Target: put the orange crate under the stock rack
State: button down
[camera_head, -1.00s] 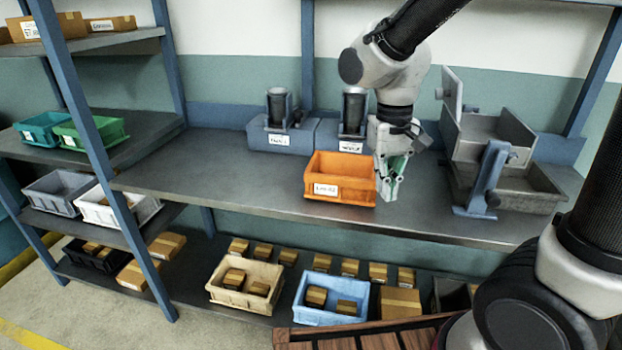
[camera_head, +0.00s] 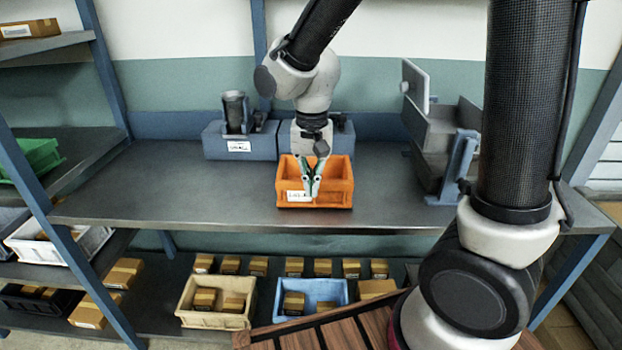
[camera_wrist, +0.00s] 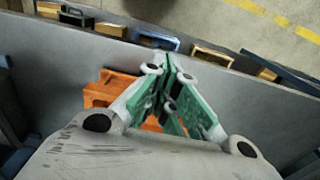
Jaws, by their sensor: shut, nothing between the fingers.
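The orange crate (camera_head: 336,192) stands upright on the grey worktop of the rack, near its front edge, with a white label on its front. It looks empty. My gripper (camera_head: 312,192) is shut and empty, pointing down in front of the crate's label in the head view and covering part of it. In the wrist view the closed green fingers (camera_wrist: 172,72) cover much of the orange crate (camera_wrist: 106,88). I cannot tell whether the fingers touch the crate. The lower shelf (camera_head: 158,300) of the rack lies below the worktop.
On the lower shelf stand a beige crate (camera_head: 190,317), a blue crate (camera_head: 336,312) and several small cardboard boxes. Grey machine parts (camera_head: 440,140) stand on the worktop at the right, and a blue-grey fixture (camera_head: 215,148) at the back. The worktop's left part is clear.

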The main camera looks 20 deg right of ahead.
jog(key=w+f, duration=0.1)
jog(key=f, duration=0.3)
jog(key=w+d+f, duration=0.1)
jog(key=f, duration=0.2)
jog(key=shift+w, duration=0.3)
jog(key=shift+w+d, duration=0.2)
jog(key=shift+w, duration=0.4)
jog(key=w+d, duration=0.1)
jog(key=w, duration=0.2)
jog(key=w+d, duration=0.1)
jog(key=w, duration=0.2)
jog(key=w+d, duration=0.1)
jog(key=w, duration=0.2)
jog(key=shift+w+d, duration=0.2)
jog(key=shift+w, duration=0.2)
jog(key=shift+s, duration=0.1)
